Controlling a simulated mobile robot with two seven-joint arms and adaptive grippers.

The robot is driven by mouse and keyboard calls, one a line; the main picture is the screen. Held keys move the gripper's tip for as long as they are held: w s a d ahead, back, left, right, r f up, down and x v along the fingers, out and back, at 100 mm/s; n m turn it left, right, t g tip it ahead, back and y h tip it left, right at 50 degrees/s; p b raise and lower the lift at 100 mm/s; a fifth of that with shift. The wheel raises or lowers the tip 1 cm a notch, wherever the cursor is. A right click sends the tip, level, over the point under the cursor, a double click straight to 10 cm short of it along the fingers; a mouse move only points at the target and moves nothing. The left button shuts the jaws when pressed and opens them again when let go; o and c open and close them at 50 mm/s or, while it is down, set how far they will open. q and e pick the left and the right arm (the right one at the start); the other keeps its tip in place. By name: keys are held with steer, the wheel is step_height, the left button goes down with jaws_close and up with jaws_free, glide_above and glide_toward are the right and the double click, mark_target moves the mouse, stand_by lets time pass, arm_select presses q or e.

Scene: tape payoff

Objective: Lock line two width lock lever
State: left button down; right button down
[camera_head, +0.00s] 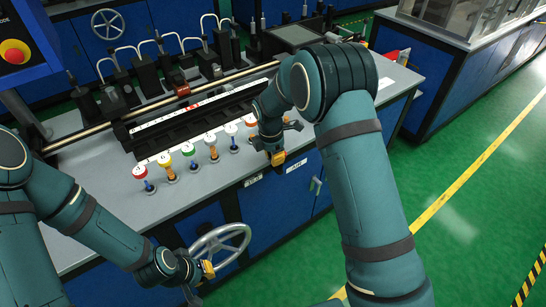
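Several black blocks with curved silver lever handles (178,37) stand along the back of the grey bench (107,190). I cannot tell which of these, if any, is the line two width lock lever. My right gripper (277,157) is at the bench's front edge, right of the row, with yellow fingertips pointing down. My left gripper (205,271) is low, beside the handwheel. Neither gripper's opening shows clearly.
A grey handwheel (216,250) sticks out from the blue cabinet front. A long rail (150,106) and a black bar with a white strip cross the bench. A red emergency button (14,52) is at upper left. Open green floor (480,200) lies right.

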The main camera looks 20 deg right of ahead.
steer(key=shift+w+d+y, duration=0.15)
steer(key=shift+d+y, duration=0.1)
steer(key=shift+y, duration=0.15)
steer(key=d+g+y, duration=0.1)
steer(key=d+y, duration=0.1)
steer(key=w+d+g+y, duration=0.1)
steer(key=d+y, duration=0.1)
steer(key=shift+w+f+y+b, duration=0.2)
steer(key=shift+y+b, duration=0.1)
stand_by(0.3)
stand_by(0.6)
